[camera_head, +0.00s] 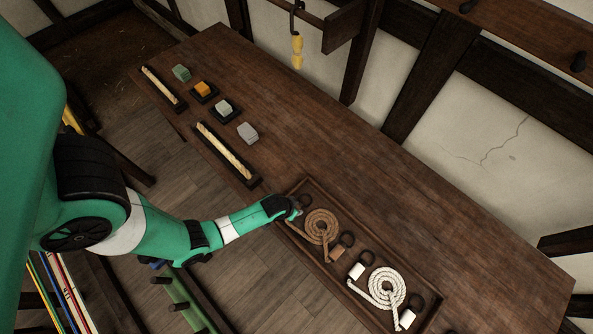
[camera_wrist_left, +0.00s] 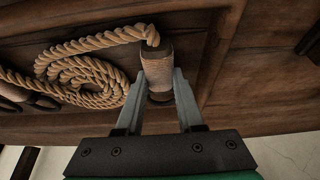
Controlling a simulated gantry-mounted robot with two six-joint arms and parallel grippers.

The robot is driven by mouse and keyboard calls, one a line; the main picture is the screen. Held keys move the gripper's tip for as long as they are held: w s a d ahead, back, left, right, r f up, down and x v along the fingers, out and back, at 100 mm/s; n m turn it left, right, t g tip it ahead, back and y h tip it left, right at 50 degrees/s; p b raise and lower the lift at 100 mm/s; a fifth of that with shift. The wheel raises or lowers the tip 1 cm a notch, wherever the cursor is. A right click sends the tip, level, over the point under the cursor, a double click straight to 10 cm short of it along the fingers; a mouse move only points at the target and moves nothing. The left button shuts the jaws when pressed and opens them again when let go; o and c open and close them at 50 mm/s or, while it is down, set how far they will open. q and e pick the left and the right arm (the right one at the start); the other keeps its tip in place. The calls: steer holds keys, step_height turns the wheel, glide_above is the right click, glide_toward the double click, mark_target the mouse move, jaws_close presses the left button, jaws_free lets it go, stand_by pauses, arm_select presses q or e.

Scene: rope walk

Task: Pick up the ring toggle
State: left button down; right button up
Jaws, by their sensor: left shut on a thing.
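A coil of tan rope (camera_head: 321,226) lies in a shallow wooden tray (camera_head: 302,184), with an end fitting on each side. The far fitting is a tan cylinder (camera_head: 337,253) beside a dark ring (camera_head: 347,239). At the near end, my left gripper (camera_head: 296,212) is down at the tray, beside another dark ring (camera_head: 306,201). In the left wrist view, my left gripper (camera_wrist_left: 158,82) is shut on the wrapped, cylindrical ring toggle (camera_wrist_left: 157,64), one finger on each side. The tan rope (camera_wrist_left: 85,75) runs into its top. Its ring is not clear there. My right gripper is out of view.
A white rope coil (camera_head: 387,288) with similar fittings lies in the tray's other half. Two narrow holders with pale rods (camera_head: 226,150) and several small blocks (camera_head: 248,133) stand farther along the table (camera_head: 330,125). The table behind the tray is clear.

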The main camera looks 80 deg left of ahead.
mark_target(298, 206)
arm_select(q)
steer(key=shift+r, duration=0.1)
steer(key=shift+r, duration=0.3)
step_height(298, 206, up, 3)
steer(key=shift+f+p, duration=0.1)
steer(key=shift+p, duration=0.8)
steer(key=p+v, duration=0.1)
steer(key=v, duration=0.1)
steer(key=p+v, duration=0.2)
steer(key=d+p+v, duration=0.1)
steer(key=v, duration=0.1)
steer(key=shift+s+d+f+p, duration=0.1)
steer(key=shift+s+f+p, duration=0.1)
steer(key=shift+s+p, duration=0.2)
steer(key=s+d+r+p, duration=0.4)
steer(key=s+d, duration=0.2)
steer(key=s, duration=0.2)
steer(key=shift+d, duration=0.3)
